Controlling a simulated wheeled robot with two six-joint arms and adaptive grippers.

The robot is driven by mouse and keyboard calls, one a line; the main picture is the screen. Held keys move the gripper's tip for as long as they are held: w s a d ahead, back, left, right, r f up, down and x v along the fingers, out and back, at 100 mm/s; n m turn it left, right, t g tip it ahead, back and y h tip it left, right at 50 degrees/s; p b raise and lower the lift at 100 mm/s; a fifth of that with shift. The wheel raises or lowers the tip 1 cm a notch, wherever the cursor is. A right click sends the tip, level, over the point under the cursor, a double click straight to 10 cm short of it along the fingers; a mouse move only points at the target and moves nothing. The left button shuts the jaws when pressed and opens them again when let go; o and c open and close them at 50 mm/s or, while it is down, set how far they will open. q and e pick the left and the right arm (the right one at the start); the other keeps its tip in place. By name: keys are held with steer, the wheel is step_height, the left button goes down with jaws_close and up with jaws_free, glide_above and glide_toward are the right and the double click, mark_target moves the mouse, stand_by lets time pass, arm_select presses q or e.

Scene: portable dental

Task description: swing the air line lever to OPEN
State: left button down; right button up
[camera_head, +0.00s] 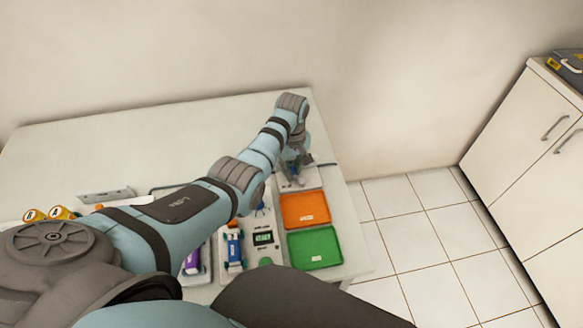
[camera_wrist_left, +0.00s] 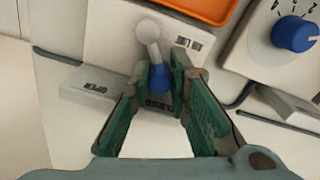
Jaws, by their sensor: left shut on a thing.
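The air line lever (camera_wrist_left: 157,78) has a pale rounded arm and a blue tip, and sits on a white block (camera_wrist_left: 105,40) in the left wrist view. An OPEN label (camera_wrist_left: 98,87) is on the plate left of the lever. A CLOSED label (camera_wrist_left: 157,104) lies just below the blue tip, partly covered. My left gripper (camera_wrist_left: 162,82) is shut on the lever's blue tip, with green-padded fingers on both sides. In the head view my left gripper (camera_head: 293,163) is at the table's far right, and its wrist largely hides the lever. My right gripper is not in view.
An orange tray (camera_head: 304,222) and a green tray (camera_head: 313,260) lie on the table near the lever. A device with a display (camera_head: 263,238) stands left of them. A blue dial (camera_wrist_left: 294,34) is right of the lever. Orange cylinders (camera_head: 58,212) are at far left.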

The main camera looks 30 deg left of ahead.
arm_select(q)
steer(key=m, duration=0.1)
steer(key=w+m, duration=0.1)
steer(key=m, duration=0.1)
steer(key=shift+d, duration=0.15)
steer(key=c, duration=1.5)
jaws_free()
steer(key=shift+r, duration=0.1)
step_height(320, 180, up, 12)
steer(key=shift+s+f, duration=0.1)
steer(key=shift+c, duration=0.4)
